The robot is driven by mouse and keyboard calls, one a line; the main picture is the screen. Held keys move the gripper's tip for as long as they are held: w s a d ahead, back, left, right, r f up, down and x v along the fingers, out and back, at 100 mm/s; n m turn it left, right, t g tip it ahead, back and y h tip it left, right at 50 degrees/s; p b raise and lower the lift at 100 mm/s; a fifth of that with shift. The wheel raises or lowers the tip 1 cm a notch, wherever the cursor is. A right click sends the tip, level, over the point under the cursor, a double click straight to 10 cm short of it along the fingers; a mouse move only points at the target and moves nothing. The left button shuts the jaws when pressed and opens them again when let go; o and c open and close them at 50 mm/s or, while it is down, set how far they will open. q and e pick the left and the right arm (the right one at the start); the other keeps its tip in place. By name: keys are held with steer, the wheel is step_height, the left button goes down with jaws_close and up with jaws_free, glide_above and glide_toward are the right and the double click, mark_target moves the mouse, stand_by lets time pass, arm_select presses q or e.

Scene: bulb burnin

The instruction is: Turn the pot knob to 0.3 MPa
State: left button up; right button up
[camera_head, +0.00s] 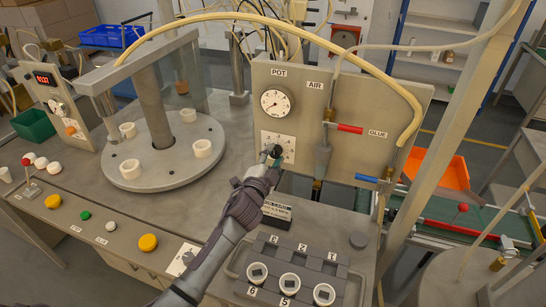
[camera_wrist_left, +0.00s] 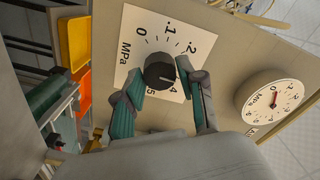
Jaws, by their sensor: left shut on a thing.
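The black pot knob (camera_wrist_left: 158,72) sits on a white scale plate (camera_wrist_left: 133,50) marked in MPa. In the wrist view 0, .1 and .2 show, and 4 and 5 show partly; the .3 mark is hidden behind a finger. I cannot read the knob's pointer surely. My left gripper (camera_wrist_left: 160,76) has its two green-padded fingers on either side of the knob, shut on it. In the head view my left gripper (camera_head: 272,160) reaches up to the scale plate (camera_head: 287,142) under the POT gauge (camera_head: 277,102). The gauge also shows in the wrist view (camera_wrist_left: 270,103). My right gripper is not in view.
Beside the gauge on the panel (camera_head: 345,100) are an AIR valve with a red handle (camera_head: 350,129) and a GLUE valve with a blue handle (camera_head: 367,178). A round fixture with white cups (camera_head: 160,155) stands left. A numbered tray (camera_head: 310,262) lies below the panel.

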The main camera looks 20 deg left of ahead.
arm_select(q)
steer(key=o, duration=1.1)
steer(key=s, duration=1.2)
steer(key=shift+a, duration=0.2)
